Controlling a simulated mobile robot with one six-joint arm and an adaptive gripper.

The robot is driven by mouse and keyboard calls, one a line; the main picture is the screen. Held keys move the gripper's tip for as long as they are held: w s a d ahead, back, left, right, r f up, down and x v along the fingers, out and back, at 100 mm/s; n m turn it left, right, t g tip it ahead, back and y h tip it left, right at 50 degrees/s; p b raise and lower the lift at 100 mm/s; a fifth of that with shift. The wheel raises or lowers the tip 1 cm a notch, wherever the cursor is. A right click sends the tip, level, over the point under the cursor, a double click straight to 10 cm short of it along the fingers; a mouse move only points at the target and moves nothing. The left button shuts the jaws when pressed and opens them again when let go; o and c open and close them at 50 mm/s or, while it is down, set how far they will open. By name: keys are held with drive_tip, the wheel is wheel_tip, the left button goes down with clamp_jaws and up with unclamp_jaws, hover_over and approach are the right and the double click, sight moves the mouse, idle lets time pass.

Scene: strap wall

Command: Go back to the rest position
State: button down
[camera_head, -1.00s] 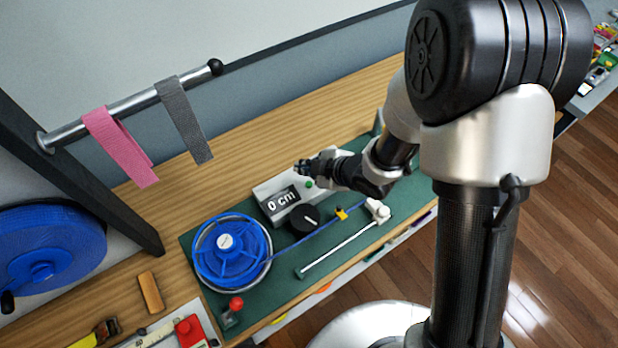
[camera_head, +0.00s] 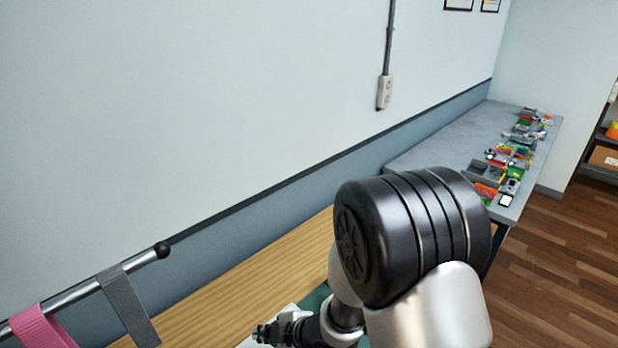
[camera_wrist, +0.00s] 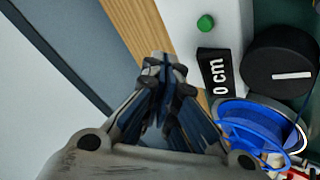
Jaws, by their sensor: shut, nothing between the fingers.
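My gripper (camera_head: 268,333) is at the bottom of the head view, low over the bench, with my arm's black and silver joint above it. In the wrist view my gripper (camera_wrist: 163,68) has its fingers together and nothing between them. Beyond the fingertips are a pale box with a green button (camera_wrist: 205,22) and a display (camera_wrist: 219,77) reading 0 cm. Beside it are a black dial (camera_wrist: 280,62) and a blue strap reel (camera_wrist: 255,125). The gripper appears apart from them.
A metal rail (camera_head: 78,293) holds a pink strap (camera_head: 42,328) and a grey strap (camera_head: 128,305) at the lower left. The wooden bench (camera_head: 245,290) runs along the wall. A grey table (camera_head: 450,137) with several small coloured items stands at the back right.

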drive_tip(key=w+d+r+m+t+h+b, duration=0.1)
drive_tip(key=w+d+r+m+t+h, duration=0.2)
drive_tip(key=d+r, duration=0.4)
drive_tip(key=w+d+r+m+h+b, duration=0.1)
drive_tip(key=d+r+m+h, duration=0.3)
drive_tip(key=d, duration=0.5)
drive_tip(key=s+d+r+m+h, duration=0.1)
drive_tip(key=s+d+r+m, duration=0.65)
drive_tip(key=d, duration=0.25)
drive_tip(key=s+d+r+m+g+b, duration=0.1)
drive_tip(key=s+m, duration=0.5)
drive_tip(key=s, duration=1)
drive_tip(key=shift+r+m+g+b, duration=0.35)
drive_tip(key=shift+r+g+b, duration=0.05)
drive_tip(key=shift+g, duration=0.5)
